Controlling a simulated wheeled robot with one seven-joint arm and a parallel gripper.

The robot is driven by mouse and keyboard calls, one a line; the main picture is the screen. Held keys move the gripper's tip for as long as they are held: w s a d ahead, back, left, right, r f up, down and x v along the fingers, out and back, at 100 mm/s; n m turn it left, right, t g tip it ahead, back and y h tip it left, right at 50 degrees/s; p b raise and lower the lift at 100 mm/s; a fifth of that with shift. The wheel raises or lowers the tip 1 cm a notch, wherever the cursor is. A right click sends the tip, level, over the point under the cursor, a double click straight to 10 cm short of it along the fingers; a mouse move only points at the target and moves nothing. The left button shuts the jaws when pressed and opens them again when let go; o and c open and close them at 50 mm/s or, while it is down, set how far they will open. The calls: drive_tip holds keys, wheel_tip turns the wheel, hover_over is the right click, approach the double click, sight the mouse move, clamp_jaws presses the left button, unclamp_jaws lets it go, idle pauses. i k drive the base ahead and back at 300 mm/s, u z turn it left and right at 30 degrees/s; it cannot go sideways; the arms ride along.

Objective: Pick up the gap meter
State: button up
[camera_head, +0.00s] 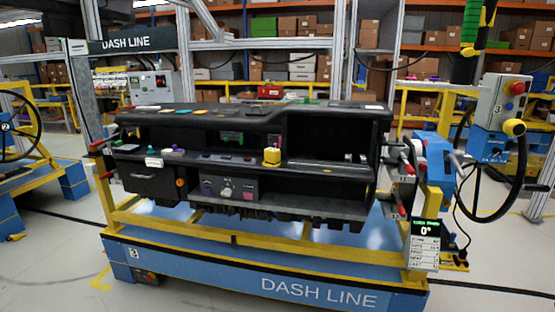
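A black dashboard module (255,118) rests on a yellow frame over a blue cart. Several small coloured parts lie on the module, too small to identify. A grey control unit with a round knob (226,190) sits in the lower opening. My gripper is not in view, and nothing is seen touching the yellow device.
The blue cart (200,262) fills the front. At its right end are red-tipped clamps (402,210), a blue unit (433,160) and a display panel (425,245) reading 0°. A green and yellow tool (472,28) hangs at upper right. Floor is open at left front.

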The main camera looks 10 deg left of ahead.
sight(272, 155)
drive_tip(key=z, duration=0.05)
drive_tip(key=i, duration=1)
drive_tip(key=u, duration=0.05)
